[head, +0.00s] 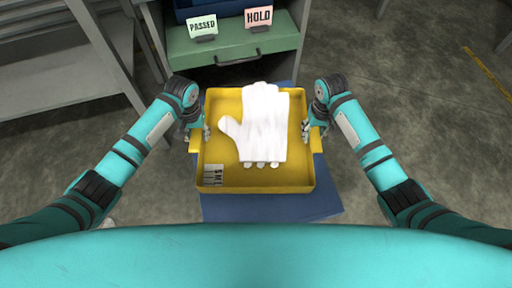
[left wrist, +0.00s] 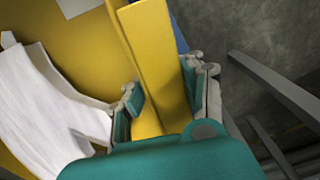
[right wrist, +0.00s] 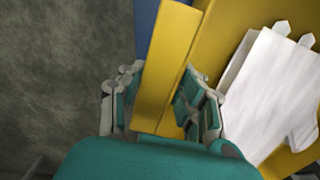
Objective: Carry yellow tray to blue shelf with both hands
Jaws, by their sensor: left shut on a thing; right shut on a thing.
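The yellow tray (head: 258,180) is in the middle of the head view, with white gloves (head: 262,125) and a small label (head: 214,175) in it. My left gripper (head: 200,138) is shut on the tray's left side; the left wrist view shows its fingers either side of the yellow edge (left wrist: 155,60). My right gripper (head: 312,132) is shut on the tray's right side; the right wrist view shows the same hold on the yellow edge (right wrist: 165,75). The blue shelf (head: 270,207) shows as a flat blue surface beneath the tray. Whether the tray touches it, I cannot tell.
A green drawer (head: 235,43) in a grey cabinet is ahead, with a PASSED sign (head: 202,28) and a HOLD sign (head: 259,17) on it. A grey metal table (head: 60,75) stands at the left. The floor (head: 430,90) at the right is clear.

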